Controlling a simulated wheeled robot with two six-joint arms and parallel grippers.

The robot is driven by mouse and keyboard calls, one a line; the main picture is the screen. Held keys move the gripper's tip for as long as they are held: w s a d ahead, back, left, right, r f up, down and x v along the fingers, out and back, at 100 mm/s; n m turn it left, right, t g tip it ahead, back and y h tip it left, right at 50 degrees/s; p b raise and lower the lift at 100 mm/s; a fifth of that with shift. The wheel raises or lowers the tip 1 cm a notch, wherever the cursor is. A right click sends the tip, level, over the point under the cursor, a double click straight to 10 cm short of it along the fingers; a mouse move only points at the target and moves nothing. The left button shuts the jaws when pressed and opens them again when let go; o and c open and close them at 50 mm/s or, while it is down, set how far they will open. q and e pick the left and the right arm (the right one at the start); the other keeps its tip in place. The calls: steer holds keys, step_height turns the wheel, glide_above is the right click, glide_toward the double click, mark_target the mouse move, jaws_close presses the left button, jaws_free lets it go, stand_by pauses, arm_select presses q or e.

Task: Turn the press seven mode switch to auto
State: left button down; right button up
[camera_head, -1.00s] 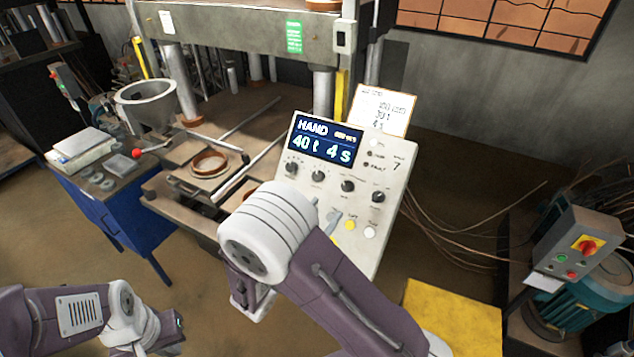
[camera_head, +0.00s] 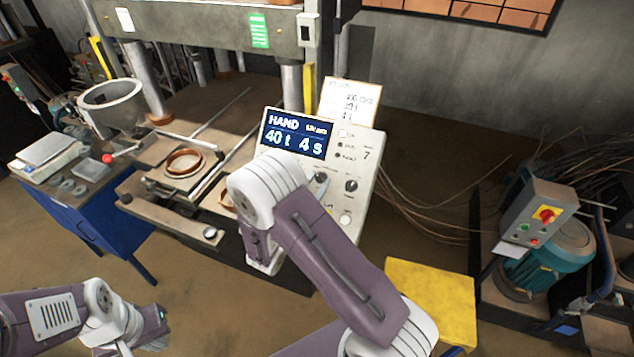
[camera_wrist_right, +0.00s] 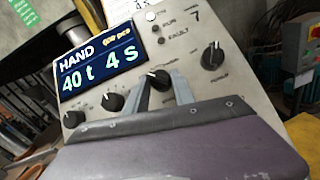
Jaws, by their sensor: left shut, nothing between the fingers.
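The press seven control panel (camera_head: 360,205) has a screen (camera_head: 296,134) reading HAND, 40 t, 4 s. It carries a row of black knobs; their small labels are too fine to read, so I cannot tell which is the mode switch. In the right wrist view, my right gripper (camera_wrist_right: 163,92) has its two grey fingers apart, on either side of the third knob (camera_wrist_right: 158,78) from the left. The rightmost knob (camera_wrist_right: 212,55) stands clear of the fingers. In the head view my right forearm hides the lower left panel. My left gripper (camera_head: 158,342) is low at left, shut and empty.
The press bed holds a brown ring (camera_head: 184,161). A blue cabinet (camera_head: 110,225) with a scale (camera_head: 47,152) stands at left. A yellow platform (camera_head: 430,295) lies right of my right arm. A motor with a switch box (camera_head: 540,215) stands at far right.

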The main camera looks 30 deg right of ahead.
jaws_close()
steer(key=shift+w+a+f+m+g+h+b, duration=0.15)
steer(key=shift+m+g+h+b, duration=0.25)
steer(key=shift+m+g+b, duration=0.6)
steer(key=m+g+b, duration=0.1)
steer(key=m, duration=0.1)
steer(key=shift+w+m+h+b, duration=0.1)
steer(key=shift+m+h+b, duration=0.2)
steer(key=shift+b, duration=0.05)
steer(key=m+g+b, duration=0.2)
steer(key=m+g, duration=0.1)
steer(key=m, duration=0.1)
steer(key=shift+w, duration=0.15)
steer(key=shift+w+r+m+g+b, duration=0.1)
steer(key=shift+r+m+g+b, duration=0.15)
steer(key=shift+m+g+b, duration=0.6)
steer(key=shift+m+g, duration=0.25)
steer(key=shift+m, duration=0.5)
